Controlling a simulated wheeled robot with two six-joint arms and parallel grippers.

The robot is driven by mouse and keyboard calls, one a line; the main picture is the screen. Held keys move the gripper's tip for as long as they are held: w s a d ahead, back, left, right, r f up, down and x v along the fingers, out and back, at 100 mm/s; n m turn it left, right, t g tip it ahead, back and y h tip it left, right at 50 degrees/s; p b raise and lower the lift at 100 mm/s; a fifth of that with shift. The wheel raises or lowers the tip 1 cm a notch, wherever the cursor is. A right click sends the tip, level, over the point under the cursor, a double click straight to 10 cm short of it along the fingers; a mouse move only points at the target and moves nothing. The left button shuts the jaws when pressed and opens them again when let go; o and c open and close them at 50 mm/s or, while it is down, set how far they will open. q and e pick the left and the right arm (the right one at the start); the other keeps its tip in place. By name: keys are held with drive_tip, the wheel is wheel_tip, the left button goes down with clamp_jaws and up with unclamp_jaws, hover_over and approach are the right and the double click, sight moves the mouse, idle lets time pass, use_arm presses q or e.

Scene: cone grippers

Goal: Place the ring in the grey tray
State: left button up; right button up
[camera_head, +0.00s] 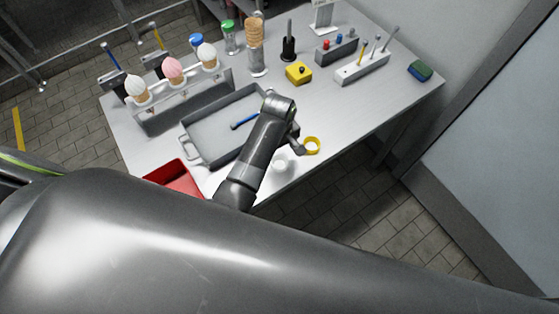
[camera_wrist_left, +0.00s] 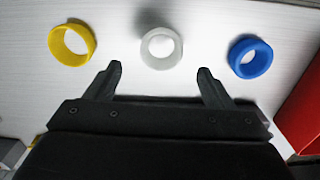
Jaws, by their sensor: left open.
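Three rings lie on the table: a yellow ring (camera_head: 311,146), a white ring (camera_head: 280,165) and a blue ring (camera_wrist_left: 250,56). The yellow ring (camera_wrist_left: 72,44) and white ring (camera_wrist_left: 161,48) also show in the left wrist view. My arm hides the blue ring in the head view. My left gripper (camera_wrist_left: 159,72) is open and empty, with the white ring beyond its fingertips, between their lines. The grey tray (camera_head: 212,124) lies left of my left arm and holds a blue-handled tool (camera_head: 243,121). My right gripper is out of view.
A red bin (camera_head: 170,174) stands at the table's near left edge. A rack with ice cream cones (camera_head: 185,108) stands behind the tray. A yellow block (camera_head: 299,73), a cone stack (camera_head: 255,45) and grey tool holders (camera_head: 362,68) stand farther back.

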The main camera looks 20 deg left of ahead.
use_arm(q)
wheel_tip(320, 180, down, 3)
drive_tip(key=shift+s+f+p, duration=0.1)
drive_tip(key=shift+s+p, duration=0.05)
drive_tip(key=shift+p, duration=0.25)
drive_tip(key=shift+f, duration=0.7)
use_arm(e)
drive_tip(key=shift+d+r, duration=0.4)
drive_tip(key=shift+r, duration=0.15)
use_arm(q)
drive_tip(key=c, duration=1.1)
drive_tip(key=shift+r, duration=0.2)
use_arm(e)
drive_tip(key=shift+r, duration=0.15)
